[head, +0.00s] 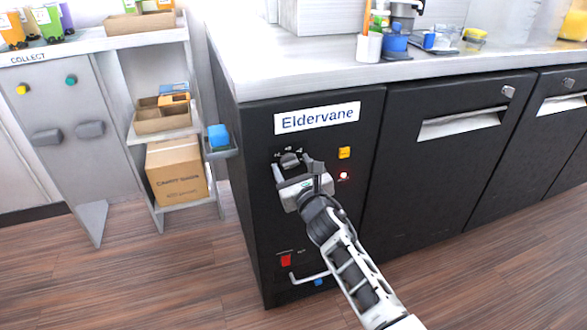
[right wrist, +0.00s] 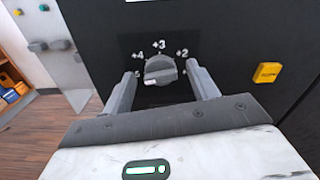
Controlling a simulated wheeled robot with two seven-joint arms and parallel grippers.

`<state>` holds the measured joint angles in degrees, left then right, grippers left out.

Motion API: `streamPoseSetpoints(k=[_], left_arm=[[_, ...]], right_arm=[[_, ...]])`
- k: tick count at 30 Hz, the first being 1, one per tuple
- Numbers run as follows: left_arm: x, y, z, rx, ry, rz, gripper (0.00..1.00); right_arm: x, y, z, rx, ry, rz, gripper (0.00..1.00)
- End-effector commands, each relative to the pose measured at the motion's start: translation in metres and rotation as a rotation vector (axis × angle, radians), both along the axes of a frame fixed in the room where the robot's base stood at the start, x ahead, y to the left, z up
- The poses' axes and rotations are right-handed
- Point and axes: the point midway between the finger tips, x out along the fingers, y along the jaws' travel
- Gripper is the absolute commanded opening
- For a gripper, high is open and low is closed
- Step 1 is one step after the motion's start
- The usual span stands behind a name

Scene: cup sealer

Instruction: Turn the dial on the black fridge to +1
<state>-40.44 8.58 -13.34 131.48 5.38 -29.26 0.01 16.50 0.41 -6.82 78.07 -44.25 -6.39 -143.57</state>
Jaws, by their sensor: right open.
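The black fridge (head: 320,215) has a front panel under an "Eldervane" label. Its dark grey round dial (head: 290,160) sits on the upper panel and also shows in the right wrist view (right wrist: 160,71). Marks +4, +3 and +2 read around its top, with a 5 at the left; the mark at the lower right is mostly hidden by a finger. A pale mark on the knob lies at its lower left. My right gripper (right wrist: 162,82) is open, one finger on each side of the dial; whether they touch it is unclear. My left gripper is out of view.
A yellow button (head: 344,153) and a lit red light (head: 343,175) are right of the dial. A red switch (head: 286,260) and a pale handle (head: 308,276) are lower down. A small shelf with a blue item (head: 218,135) juts out at the left.

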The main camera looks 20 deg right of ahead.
Motion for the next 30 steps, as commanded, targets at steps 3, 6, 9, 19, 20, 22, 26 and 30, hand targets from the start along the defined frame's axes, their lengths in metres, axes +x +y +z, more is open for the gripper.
streamPoseSetpoints(k=[3,6,9,19,20,22,26,30], left_arm=[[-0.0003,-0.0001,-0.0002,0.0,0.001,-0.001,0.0],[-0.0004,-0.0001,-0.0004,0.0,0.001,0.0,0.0],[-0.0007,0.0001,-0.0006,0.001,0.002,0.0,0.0],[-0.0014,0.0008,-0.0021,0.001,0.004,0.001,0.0],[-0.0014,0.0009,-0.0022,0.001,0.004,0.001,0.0],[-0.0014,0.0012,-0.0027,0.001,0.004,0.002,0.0],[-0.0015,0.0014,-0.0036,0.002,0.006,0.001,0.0],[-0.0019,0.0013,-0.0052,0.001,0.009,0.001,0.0]], right_arm=[[-0.0003,0.0001,-0.0001,0.0,0.0,0.0,0.45],[-0.0004,0.0,-0.0001,0.0,0.0,0.0,0.17],[-0.0005,-0.0001,-0.0002,0.0,0.0,0.0,0.14],[-0.0006,-0.0003,-0.0004,0.058,0.002,0.0,0.14],[-0.0007,-0.0004,-0.0003,0.071,0.002,0.0,0.14],[-0.0007,-0.0005,-0.0004,0.111,0.004,0.0,0.14],[-0.0007,-0.001,-0.0006,0.208,0.007,-0.001,0.14],[-0.0006,-0.0015,-0.0009,0.334,0.012,-0.001,0.14]])
